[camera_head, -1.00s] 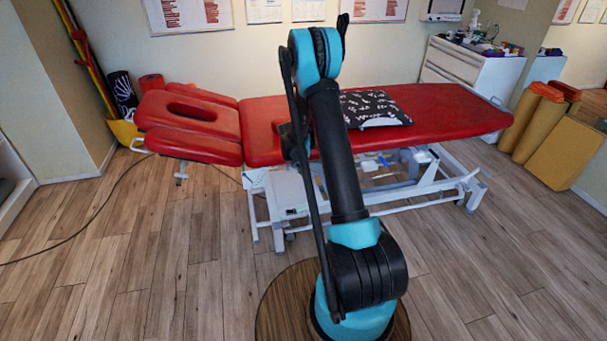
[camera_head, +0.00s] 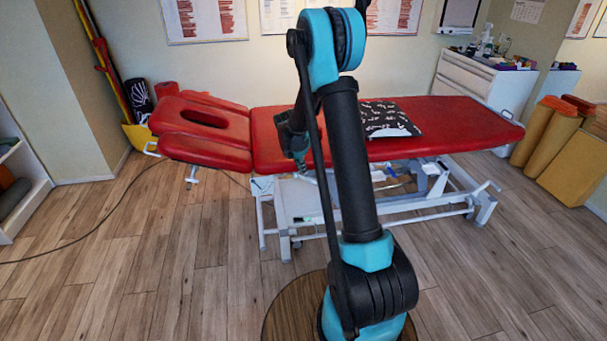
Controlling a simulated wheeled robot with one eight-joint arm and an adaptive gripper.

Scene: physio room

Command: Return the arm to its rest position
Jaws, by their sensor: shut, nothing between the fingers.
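My arm, black with teal joints, rises from a round wooden base plate (camera_head: 285,310) in the lower middle of the head view. Its elbow is near the top edge, in front of the wall. The far end of the arm hangs behind the upper link. My gripper (camera_head: 299,157) shows only as a small dark shape left of that link, in front of the red treatment table (camera_head: 205,150). It is shut and holds nothing. Much of it is hidden by the arm, and I cannot tell its distance from the table.
A black patterned cushion (camera_head: 388,118) lies on the table. White drawers (camera_head: 470,80) with bottles on top stand at the back right, beside yellow rolls (camera_head: 550,140). A shelf (camera_head: 22,180) is at the left edge. The wooden floor (camera_head: 110,260) in front is mostly clear.

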